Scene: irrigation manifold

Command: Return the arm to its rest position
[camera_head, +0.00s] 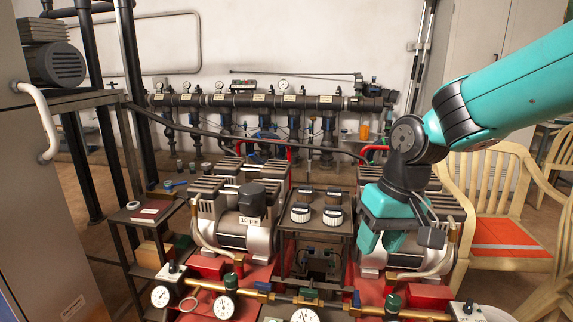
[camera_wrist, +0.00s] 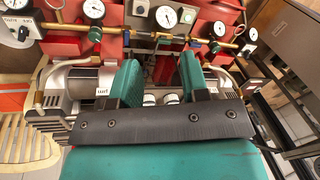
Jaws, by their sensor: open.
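My teal arm reaches in from the upper right in the head view and bends down at a dark wrist joint. My gripper (camera_head: 383,243) hangs over the right-hand pump unit (camera_head: 440,205). In the wrist view my gripper (camera_wrist: 160,78) shows two teal fingers apart, with nothing held between them. Two pale round caps (camera_wrist: 160,99) show beyond the gap, lower down. Whether the fingertips touch anything below cannot be told.
Brass piping with gauges (camera_head: 222,306) runs along the front. A pipe manifold (camera_head: 270,101) lines the back wall. A wooden chair (camera_head: 500,190) stands right; a metal rack (camera_head: 143,212) stands left.

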